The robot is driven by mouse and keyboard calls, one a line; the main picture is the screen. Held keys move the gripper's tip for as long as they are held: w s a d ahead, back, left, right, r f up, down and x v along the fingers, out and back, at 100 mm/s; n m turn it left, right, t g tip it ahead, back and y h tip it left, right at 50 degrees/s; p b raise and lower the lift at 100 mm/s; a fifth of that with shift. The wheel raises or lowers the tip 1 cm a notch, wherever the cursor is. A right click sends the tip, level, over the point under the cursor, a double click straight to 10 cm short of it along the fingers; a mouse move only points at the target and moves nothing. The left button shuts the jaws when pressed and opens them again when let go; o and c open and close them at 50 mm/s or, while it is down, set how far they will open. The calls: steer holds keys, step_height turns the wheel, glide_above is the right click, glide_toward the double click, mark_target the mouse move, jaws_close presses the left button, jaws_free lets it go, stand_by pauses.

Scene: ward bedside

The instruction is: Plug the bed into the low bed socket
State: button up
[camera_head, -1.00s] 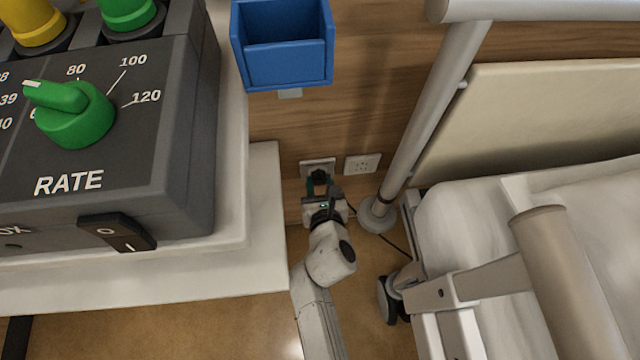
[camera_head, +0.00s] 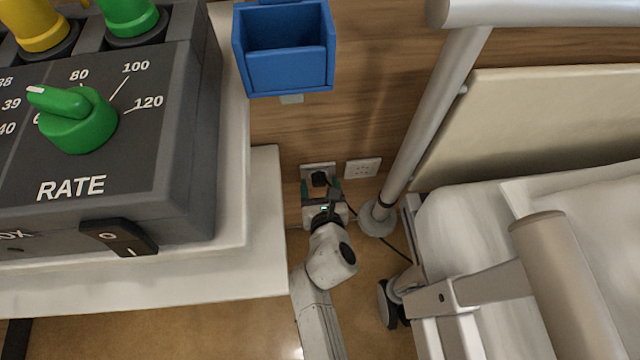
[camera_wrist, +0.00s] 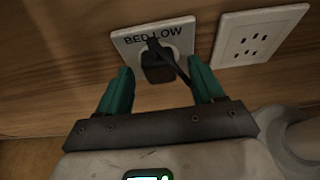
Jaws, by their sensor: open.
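A black plug (camera_wrist: 158,68) sits in the white socket (camera_wrist: 187,27) lettered "BED LOW" in the wrist view, its cord leaving down to the right. The plug (camera_head: 319,179) and the socket (camera_head: 312,167) also show low on the wall in the head view. My gripper (camera_wrist: 160,82) is open, its green fingers apart on either side below the plug and clear of it. In the head view my gripper (camera_head: 321,188) is just in front of the socket. The cord's middle part is hidden by my gripper; a dark cable (camera_head: 394,246) shows near the bed.
A second white outlet (camera_wrist: 258,36) is right of the socket. A grey pole (camera_head: 425,120) with a round foot stands to the right, beside the bed (camera_head: 465,205). A pump (camera_head: 130,150) on a white table (camera_head: 265,225) is at left. A blue bin (camera_head: 287,70) hangs above.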

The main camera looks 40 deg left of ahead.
steer(key=p+v, duration=0.5)
steer(key=v, duration=0.5)
steer(key=shift+s, duration=0.15)
steer(key=shift+d+r, duration=0.1)
steer(key=shift+r, duration=0.05)
